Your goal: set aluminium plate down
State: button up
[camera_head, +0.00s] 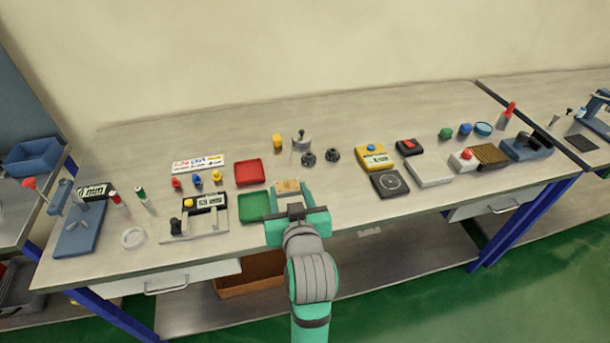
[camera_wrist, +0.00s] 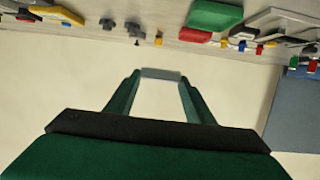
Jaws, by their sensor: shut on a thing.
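The aluminium plate shows in the wrist view as a thin grey bar (camera_wrist: 160,74) spanning the gap between my two green fingertips. My gripper (camera_wrist: 160,80) is shut on it, with one finger at each end. In the head view my gripper (camera_head: 289,196) is over the front middle of the bench, right of the green tray (camera_head: 254,206). I cannot pick out the plate there. A small tan piece (camera_head: 287,186) shows between the fingers. The height of the plate above the bench is hard to tell.
A red tray (camera_head: 248,172) and a digital caliper (camera_head: 205,201) are to the left. Dark knobs (camera_head: 333,155) lie beyond my gripper. A black scale (camera_head: 390,183) and a pale plate-topped device (camera_head: 430,169) are to the right. The bench top (camera_head: 345,198) right of my gripper is bare.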

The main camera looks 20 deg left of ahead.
jog(key=w+a+f, duration=0.1)
jog(key=w+f, duration=0.3)
jog(key=w, duration=0.5)
jog(key=shift+w+a, duration=0.2)
jog(key=shift+a, duration=0.05)
jog(key=w+f, duration=0.2)
jog(key=f, duration=0.1)
jog(key=w+f, duration=0.1)
jog(key=shift+w+a+f, duration=0.35)
jog(key=shift+w, duration=0.05)
jog(key=shift+c, duration=0.2)
jog(key=shift+w+f, duration=0.5)
jog(key=shift+f, duration=1.65)
jog(key=shift+f, duration=0.1)
jog(key=o, duration=1.1)
jog(key=shift+o, duration=0.2)
